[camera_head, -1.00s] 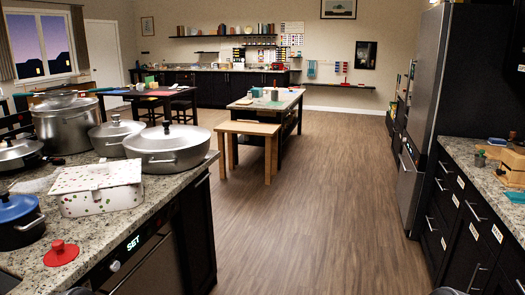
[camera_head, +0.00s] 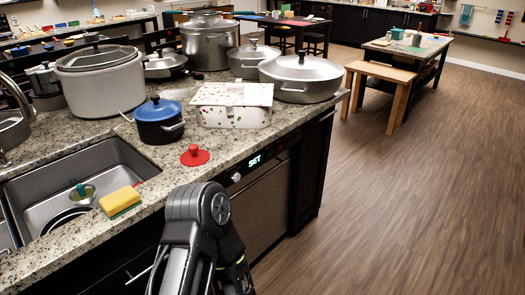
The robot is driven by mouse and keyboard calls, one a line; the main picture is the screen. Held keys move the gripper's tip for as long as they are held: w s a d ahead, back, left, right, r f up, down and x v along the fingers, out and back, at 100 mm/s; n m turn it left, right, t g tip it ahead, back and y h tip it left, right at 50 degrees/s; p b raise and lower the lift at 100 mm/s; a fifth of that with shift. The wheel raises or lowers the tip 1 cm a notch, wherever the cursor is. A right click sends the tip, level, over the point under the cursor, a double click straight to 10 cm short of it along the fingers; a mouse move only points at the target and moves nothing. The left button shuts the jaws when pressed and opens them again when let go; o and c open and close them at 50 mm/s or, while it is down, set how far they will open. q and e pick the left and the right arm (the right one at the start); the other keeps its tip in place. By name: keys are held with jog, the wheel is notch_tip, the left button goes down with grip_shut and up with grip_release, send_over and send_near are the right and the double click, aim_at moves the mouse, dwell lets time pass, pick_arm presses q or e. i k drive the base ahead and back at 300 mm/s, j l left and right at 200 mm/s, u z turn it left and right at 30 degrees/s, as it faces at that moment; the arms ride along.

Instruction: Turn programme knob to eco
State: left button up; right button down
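The programme knob (camera_head: 236,177) is a small pale round knob on the dark front panel (camera_head: 262,166) of the appliance under the counter. Just right of it a lit display (camera_head: 254,161) reads SET. The knob's pointer and any programme marks, including eco, are too small to read. One of my arms rises from the bottom edge, just in front of and left of the panel, and hides part of the cabinet front. No fingertips of either gripper show. Nothing is seen touching the knob.
On the granite counter above are a red lid (camera_head: 195,156), a blue-lidded pot (camera_head: 159,121), a speckled white box (camera_head: 232,106) and several steel pots. A sink (camera_head: 75,185) with a yellow sponge (camera_head: 120,202) is at left. The floor (camera_head: 400,200) at right is clear.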

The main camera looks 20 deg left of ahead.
aim_at(235, 176)
jog(key=u, duration=0.35)
jog(key=i+l+u, duration=0.2)
jog(key=u, duration=0.15)
jog(key=i+l+u, duration=0.2)
jog(key=u, duration=0.15)
jog(key=i+l+u, duration=0.1)
jog(key=l+u, duration=0.25)
jog(key=i+l, duration=0.15)
jog(key=l, duration=0.3)
jog(key=i+l+u, duration=0.15)
jog(key=l, duration=0.25)
jog(key=i+l, duration=0.15)
jog(key=l, duration=0.3)
jog(key=i+l+u, duration=0.1)
jog(key=l, duration=0.35)
jog(key=i+l+u, duration=0.1)
jog(key=l, duration=0.35)
jog(key=i+l, duration=0.15)
jog(key=l, duration=0.35)
jog(key=u, duration=0.05)
